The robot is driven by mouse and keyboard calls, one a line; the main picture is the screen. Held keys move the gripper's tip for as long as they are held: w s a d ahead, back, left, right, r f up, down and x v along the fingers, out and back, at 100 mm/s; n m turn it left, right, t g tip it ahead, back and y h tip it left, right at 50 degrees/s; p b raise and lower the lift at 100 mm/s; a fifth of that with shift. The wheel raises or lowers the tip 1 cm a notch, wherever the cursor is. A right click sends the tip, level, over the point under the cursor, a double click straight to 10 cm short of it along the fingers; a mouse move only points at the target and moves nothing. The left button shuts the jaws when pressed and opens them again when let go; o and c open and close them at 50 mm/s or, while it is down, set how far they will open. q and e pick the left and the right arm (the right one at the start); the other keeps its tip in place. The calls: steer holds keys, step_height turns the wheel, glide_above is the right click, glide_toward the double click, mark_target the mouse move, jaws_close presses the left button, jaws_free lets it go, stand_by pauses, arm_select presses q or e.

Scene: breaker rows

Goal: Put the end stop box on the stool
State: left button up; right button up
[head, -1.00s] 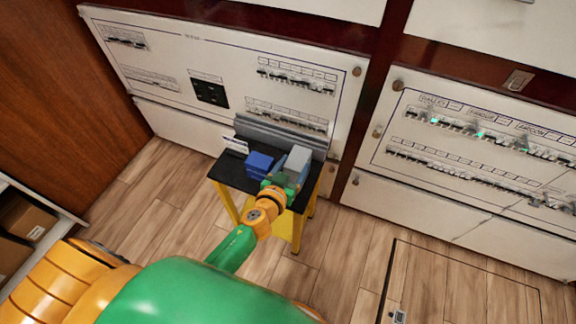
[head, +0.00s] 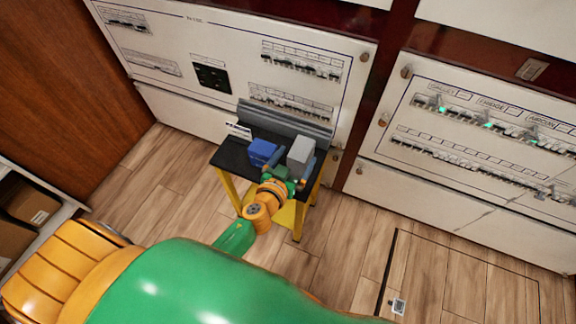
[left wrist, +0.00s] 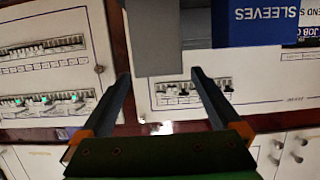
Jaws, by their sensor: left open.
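A plain grey box (head: 301,152) stands on the right part of the black stool top (head: 232,158); I can read no label on it, so I cannot confirm that it is the end stop box. My left gripper (head: 292,172) is open at the near side of this box. In the left wrist view, the grey box (left wrist: 158,40) lies between and just beyond the fingertips of the gripper (left wrist: 161,74), with gaps at both sides. The stool has yellow legs. My right gripper is not in view.
A blue box (head: 263,152) lettered SLEEVES in the left wrist view (left wrist: 262,22) stands left of the grey one. Grey rails (head: 285,120) line the stool's back edge, with a white card (head: 238,130) at its left. White breaker panels (head: 225,50) rise behind.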

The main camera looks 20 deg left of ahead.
arm_select(q)
steer(key=v, duration=1.1)
steer(key=s+f+m+g, duration=0.1)
steer(key=s+f+g, duration=0.2)
steer(key=f, duration=0.5)
steer(key=s+f+g, duration=0.2)
steer(key=s+f, duration=0.1)
steer(key=f, duration=0.5)
steer(key=s+a+f+g, duration=0.2)
steer(key=s+f+g, duration=0.2)
steer(key=s+f, duration=0.3)
steer(key=s+a+f+m+g, duration=0.1)
steer(key=s+a+f+g, duration=0.1)
steer(key=s+f+g, duration=0.2)
steer(key=s+f, duration=0.3)
steer(key=s, duration=0.5)
steer(key=shift+s+a+f+g+y, duration=0.15)
steer(key=shift+s+a+g+y, duration=0.15)
steer(key=shift+s, duration=0.1)
